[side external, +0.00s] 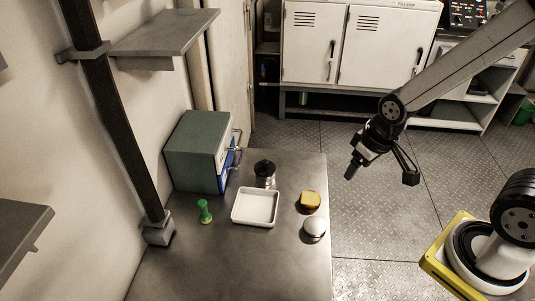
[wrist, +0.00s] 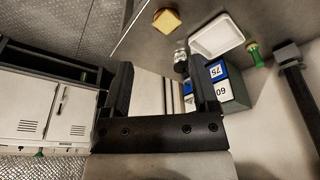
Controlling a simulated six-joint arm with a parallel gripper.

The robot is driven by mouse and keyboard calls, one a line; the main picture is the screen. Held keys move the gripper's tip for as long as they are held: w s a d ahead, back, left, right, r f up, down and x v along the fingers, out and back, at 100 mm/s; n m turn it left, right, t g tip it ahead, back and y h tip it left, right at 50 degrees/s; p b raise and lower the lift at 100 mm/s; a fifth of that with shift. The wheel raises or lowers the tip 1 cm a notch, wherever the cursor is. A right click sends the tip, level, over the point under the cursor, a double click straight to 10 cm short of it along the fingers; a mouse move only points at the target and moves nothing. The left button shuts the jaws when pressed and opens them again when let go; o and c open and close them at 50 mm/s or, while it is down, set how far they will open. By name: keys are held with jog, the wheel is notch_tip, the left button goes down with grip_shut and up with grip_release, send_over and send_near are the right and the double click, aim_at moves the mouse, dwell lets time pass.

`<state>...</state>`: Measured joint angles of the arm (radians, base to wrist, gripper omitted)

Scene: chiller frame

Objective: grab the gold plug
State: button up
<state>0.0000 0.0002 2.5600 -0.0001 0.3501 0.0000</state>
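No object is plainly a gold plug. The nearest in colour is a gold-tan block (side external: 310,200) near the right edge of the grey table, also at the top of the wrist view (wrist: 166,20). My gripper (side external: 381,173) is raised to the right of the table, apart from the block. In the wrist view its two fingers (wrist: 163,75) are wide apart with nothing held between them. A small green object (side external: 204,211) stands on the left of the table; in the wrist view (wrist: 254,56) its end looks yellowish.
A white tray (side external: 234,220) lies mid-table, with a dark-topped jar (side external: 265,174) behind it. A pale round object (side external: 314,228) sits in front of the block. A green-grey drawer box (side external: 190,151) and a dark post (side external: 118,140) stand left. Bare table (side external: 235,270) is in front.

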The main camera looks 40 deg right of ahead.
jog(key=shift+o, duration=1)
jog(key=m+g+y, duration=0.2)
jog(key=m+y, duration=0.2)
jog(key=m, duration=1.4)
send_near(311, 197)
jog(key=shift+w+a+f+m+y, duration=0.15)
jog(key=shift+f+m+y, duration=0.15)
jog(key=shift+f+m, duration=0.35)
jog(key=shift+f, duration=0.2)
jog(key=shift+x, duration=1.25)
jog(key=shift+f, duration=0.1)
